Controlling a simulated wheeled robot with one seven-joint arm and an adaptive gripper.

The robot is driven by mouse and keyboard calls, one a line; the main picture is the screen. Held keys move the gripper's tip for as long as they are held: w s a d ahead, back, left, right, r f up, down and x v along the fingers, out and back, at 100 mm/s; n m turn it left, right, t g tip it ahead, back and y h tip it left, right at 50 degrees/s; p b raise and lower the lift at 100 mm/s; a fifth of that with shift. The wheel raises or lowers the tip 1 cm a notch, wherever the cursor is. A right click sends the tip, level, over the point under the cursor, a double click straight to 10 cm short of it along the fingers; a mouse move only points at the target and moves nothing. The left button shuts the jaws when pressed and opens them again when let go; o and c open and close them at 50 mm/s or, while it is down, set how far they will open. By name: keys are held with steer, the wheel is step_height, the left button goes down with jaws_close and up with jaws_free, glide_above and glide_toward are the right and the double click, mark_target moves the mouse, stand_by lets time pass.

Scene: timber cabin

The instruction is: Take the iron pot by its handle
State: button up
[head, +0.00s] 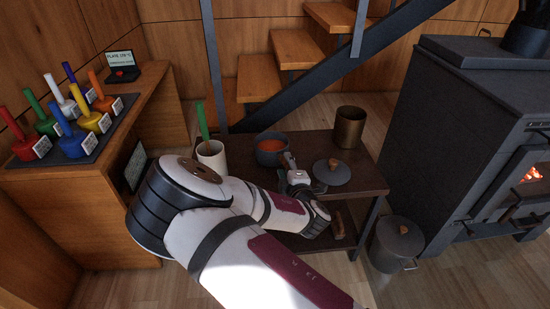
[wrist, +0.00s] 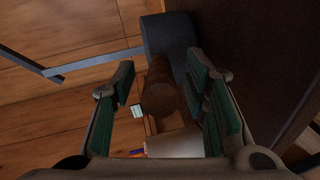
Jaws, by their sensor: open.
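The iron pot (head: 263,158) is a small dark grey pot with orange contents, standing upright on the dark low table (head: 365,180). In the wrist view its dark wall (wrist: 168,34) is at the top. Its brown, rounded handle (wrist: 160,88) points toward the camera, between the fingers. My gripper (head: 291,170) is at the pot's near right side in the head view. In the wrist view my gripper (wrist: 165,100) is open, with green pads either side of the handle. The handle looks nearer the right pad; I cannot tell whether they touch.
A white cup (head: 212,157) holding a green stick stands left of the pot. A brass cup (head: 349,127) and a grey lid (head: 332,172) are to its right. A lidded grey pot (head: 397,244) stands on the floor beside the black stove (head: 460,130).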

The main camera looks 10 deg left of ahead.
steer(key=shift+x, duration=1.05)
jaws_close()
steer(key=shift+r, duration=0.15)
steer(key=shift+r, duration=0.15)
